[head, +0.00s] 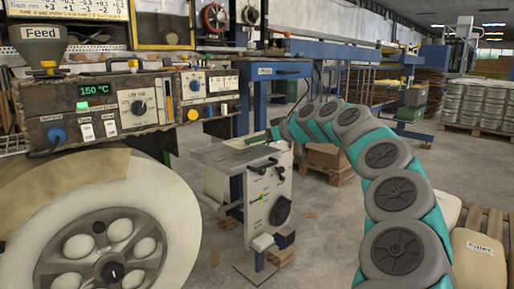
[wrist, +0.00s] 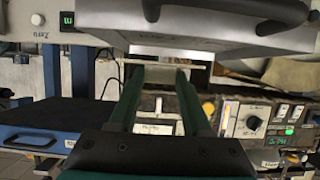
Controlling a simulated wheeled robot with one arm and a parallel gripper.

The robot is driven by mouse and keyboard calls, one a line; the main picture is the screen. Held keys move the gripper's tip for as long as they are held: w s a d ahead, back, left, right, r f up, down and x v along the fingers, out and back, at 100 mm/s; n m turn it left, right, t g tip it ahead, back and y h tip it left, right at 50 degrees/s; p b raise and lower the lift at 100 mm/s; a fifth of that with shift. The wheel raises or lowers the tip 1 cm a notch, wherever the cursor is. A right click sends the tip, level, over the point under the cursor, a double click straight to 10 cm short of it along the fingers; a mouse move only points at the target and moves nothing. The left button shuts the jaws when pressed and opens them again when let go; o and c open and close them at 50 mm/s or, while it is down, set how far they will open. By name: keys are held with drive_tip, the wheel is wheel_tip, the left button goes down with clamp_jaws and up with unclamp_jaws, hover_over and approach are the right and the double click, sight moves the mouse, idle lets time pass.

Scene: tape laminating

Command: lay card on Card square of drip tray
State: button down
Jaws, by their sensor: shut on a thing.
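My gripper (head: 262,139) is at the end of my teal and grey arm, low over the top of a grey machine in the middle of the head view. In the wrist view its two dark green fingers (wrist: 156,78) reach forward and are shut on a thin pale piece, which looks like the card (wrist: 152,70). The card is too small to make out in the head view. A flat grey top (head: 222,155) on the machine lies below and left of the fingers; I cannot tell whether it is the drip tray. No Card square label is readable.
The grey machine (head: 268,205) has a dark knob on its front. A control panel (head: 95,108) reading 150 °C and a large pale roll (head: 60,225) stand at the left. A blue bench (head: 280,68) is behind. Open floor (head: 325,235) lies right of the machine.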

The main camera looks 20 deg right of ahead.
sight(257, 157)
drive_tip(key=shift+w+d, duration=0.15)
drive_tip(key=shift+w, duration=0.45)
drive_tip(key=shift+f, duration=1.8)
drive_tip(key=shift+f, duration=0.25)
drive_tip(key=shift+c, duration=1.8)
unclamp_jaws()
drive_tip(key=shift+r, duration=0.1)
drive_tip(key=shift+r, duration=0.1)
drive_tip(key=shift+r+p, duration=0.25)
drive_tip(key=shift+p, duration=0.05)
drive_tip(key=b+v, duration=0.1)
drive_tip(key=v, duration=1)
drive_tip(key=shift+s+d, duration=0.15)
drive_tip(key=shift+s, duration=0.3)
